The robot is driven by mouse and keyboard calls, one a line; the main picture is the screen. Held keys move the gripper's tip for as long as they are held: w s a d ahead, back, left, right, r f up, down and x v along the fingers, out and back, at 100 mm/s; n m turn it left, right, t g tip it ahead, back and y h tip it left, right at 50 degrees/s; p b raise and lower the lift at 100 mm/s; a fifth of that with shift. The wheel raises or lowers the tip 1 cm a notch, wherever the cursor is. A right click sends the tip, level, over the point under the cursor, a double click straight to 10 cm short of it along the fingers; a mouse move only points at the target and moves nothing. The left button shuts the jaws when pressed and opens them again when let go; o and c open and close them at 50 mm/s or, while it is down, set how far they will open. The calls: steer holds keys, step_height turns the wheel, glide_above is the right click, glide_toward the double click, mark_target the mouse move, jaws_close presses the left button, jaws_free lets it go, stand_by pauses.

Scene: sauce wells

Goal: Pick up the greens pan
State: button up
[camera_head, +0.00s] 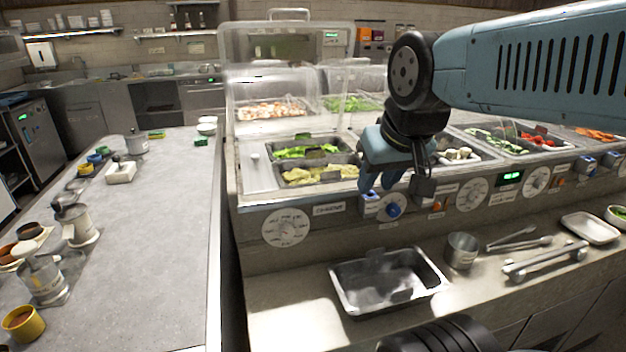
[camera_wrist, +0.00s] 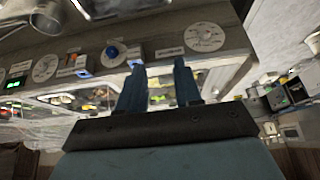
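The greens pan (camera_head: 346,152) appears to be the back one of two small pans in the left well of the counter in the head view, with bright green leaves in it. A pan of paler yellow-green leaves (camera_head: 318,174) sits just in front of it. My gripper (camera_head: 379,186) is in the air to the right of both pans, above the counter's front panel, pointing down and apart from the pans. Its two blue fingers also show in the wrist view (camera_wrist: 159,80), spread with nothing between them. The greens pan cannot be made out in the wrist view.
An empty steel pan (camera_head: 345,297), a metal cup (camera_head: 462,251) and tongs (camera_head: 545,262) lie on the front ledge. A clear raised cover (camera_head: 283,85) stands behind the left wells. Knobs (camera_head: 392,209) stick out of the front panel. A grey worktop (camera_head: 170,230) is at left.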

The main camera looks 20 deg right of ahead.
step_height(320, 180, up, 3)
steer(key=m+g, duration=0.6)
steer(key=m, duration=1.2)
glide_above(323, 175)
steer(key=d, duration=0.2)
step_height(323, 175, down, 13)
steer(key=shift+w, duration=0.1)
steer(key=shift+c, duration=0.3)
jaws_close()
